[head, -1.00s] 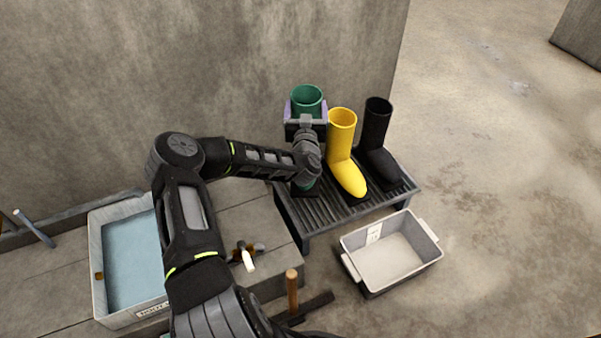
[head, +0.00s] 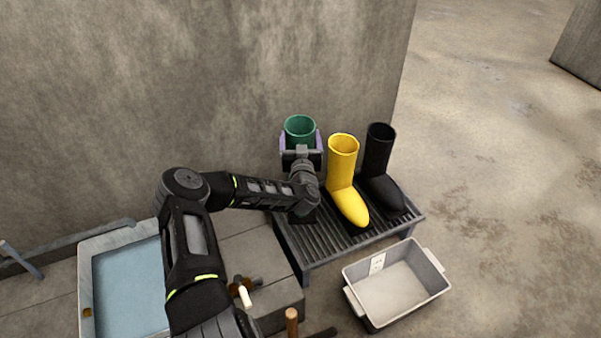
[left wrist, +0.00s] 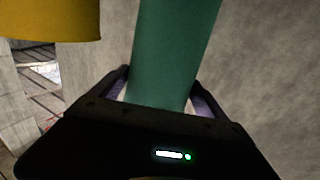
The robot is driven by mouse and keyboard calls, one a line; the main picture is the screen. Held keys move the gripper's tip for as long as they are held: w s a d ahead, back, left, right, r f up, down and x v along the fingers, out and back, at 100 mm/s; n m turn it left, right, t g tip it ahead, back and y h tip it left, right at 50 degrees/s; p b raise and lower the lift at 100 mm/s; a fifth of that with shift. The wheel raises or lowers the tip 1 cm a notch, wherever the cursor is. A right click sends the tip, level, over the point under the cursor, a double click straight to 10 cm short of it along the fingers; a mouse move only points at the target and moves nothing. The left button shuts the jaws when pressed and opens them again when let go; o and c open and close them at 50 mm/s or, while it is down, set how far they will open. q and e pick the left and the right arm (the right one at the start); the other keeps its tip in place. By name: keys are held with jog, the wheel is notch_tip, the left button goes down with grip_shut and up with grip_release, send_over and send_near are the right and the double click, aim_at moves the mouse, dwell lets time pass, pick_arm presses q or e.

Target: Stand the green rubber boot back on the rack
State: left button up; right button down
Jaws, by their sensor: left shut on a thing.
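The green rubber boot (head: 299,127) is upright above or at the left end of the rack, next to the yellow boot. My left gripper (head: 302,152) is shut on its shaft. My arm hides the boot's lower part and foot in the head view, so I cannot tell whether its sole touches the rack. In the left wrist view the green shaft (left wrist: 175,50) stands between the two fingers, slightly tilted in the picture. The rack (head: 335,240) is a dark, slatted low stand by the wall. My right gripper is not in view.
The yellow boot (head: 345,180) and a black boot (head: 380,165) stand on the rack to the right. A grey bin (head: 397,285) sits on the floor in front. A basin of bluish water (head: 125,280) is at left. The concrete wall (head: 200,80) rises close behind.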

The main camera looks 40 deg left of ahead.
pick_arm(q)
jog(key=shift+f+b, duration=0.4)
jog(key=shift+f, duration=1.1)
jog(key=shift+f+b, duration=0.85)
jog(key=shift+f, duration=1.15)
jog(key=o, duration=1.9)
jog(key=shift+f, duration=0.1)
